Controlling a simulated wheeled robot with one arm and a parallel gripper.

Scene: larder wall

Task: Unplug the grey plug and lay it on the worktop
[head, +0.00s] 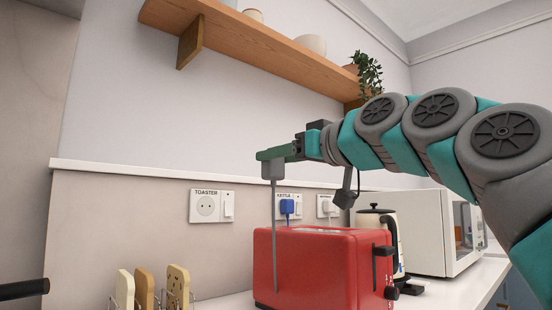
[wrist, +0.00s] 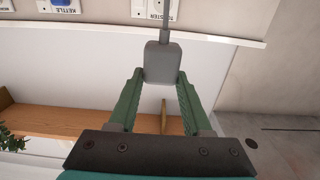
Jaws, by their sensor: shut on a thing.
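The grey plug (head: 272,171) is in my gripper (head: 273,154), held in the air in front of the wall, above the worktop (head: 479,283). Its grey cord (head: 274,230) hangs straight down in front of the red toaster (head: 325,270). The wrist view shows the plug (wrist: 163,62) between the two green fingers of my gripper (wrist: 160,80). The socket labelled TOASTER (head: 206,206) is empty, with a switch beside it. The plug is clear of the sockets.
A blue plug (head: 287,206) sits in the KETTLE socket, and a white plug (head: 326,208) in the one beside it. A kettle (head: 377,225) and microwave (head: 420,230) stand right of the toaster. Boards in a rack (head: 176,285) stand left. A wooden shelf (head: 250,40) is above.

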